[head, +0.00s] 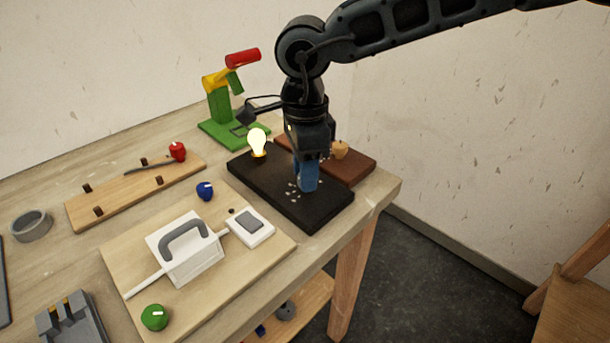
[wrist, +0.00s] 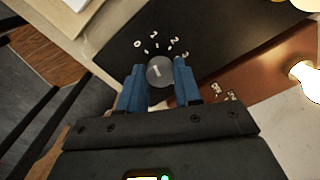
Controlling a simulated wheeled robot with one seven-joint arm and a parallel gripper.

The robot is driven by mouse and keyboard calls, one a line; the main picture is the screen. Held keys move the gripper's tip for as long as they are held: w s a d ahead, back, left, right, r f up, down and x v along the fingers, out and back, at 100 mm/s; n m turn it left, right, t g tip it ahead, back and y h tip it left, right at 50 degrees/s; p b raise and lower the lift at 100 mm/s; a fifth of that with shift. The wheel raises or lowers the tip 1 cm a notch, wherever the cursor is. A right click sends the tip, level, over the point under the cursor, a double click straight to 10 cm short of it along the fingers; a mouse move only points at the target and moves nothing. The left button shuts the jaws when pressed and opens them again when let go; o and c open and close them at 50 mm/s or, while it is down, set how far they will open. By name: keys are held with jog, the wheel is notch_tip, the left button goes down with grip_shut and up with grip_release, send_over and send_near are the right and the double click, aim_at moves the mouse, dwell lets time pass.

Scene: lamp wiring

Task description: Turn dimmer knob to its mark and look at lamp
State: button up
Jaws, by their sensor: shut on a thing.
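The dimmer knob (wrist: 160,72) is a round grey knob with a pale pointer line, on a black board (head: 318,215). White numbers and ticks form an arc around it in the wrist view. The pointer line leans toward the upper right there, but I cannot tell exactly which tick it meets. My gripper (wrist: 161,78) has its blue fingers shut on the knob, one on each side. In the head view the fingers (head: 306,178) hide the knob. The lamp (head: 257,142) is a bulb on the same board, glowing pale yellow; it also glows in the wrist view (wrist: 310,78).
A brown board with an orange knob (head: 340,150) stands behind the black board. A green, yellow and red jointed stand (head: 222,105) is at the back. A wooden board (head: 250,270) at the front carries a white box with a grey handle (head: 185,245). The table's right edge is close.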

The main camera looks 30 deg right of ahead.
jog(key=n+b, duration=0.1)
jog(key=n, duration=0.4)
jog(key=shift+d+b, duration=0.1)
jog(key=shift+b, duration=0.25)
jog(key=shift+n, duration=0.4)
jog(key=o, duration=1)
jog(key=shift+o, duration=0.2)
jog(key=shift+r, duration=0.1)
notch_tip(320, 180, up, 8)
jog(key=shift+f, duration=0.2)
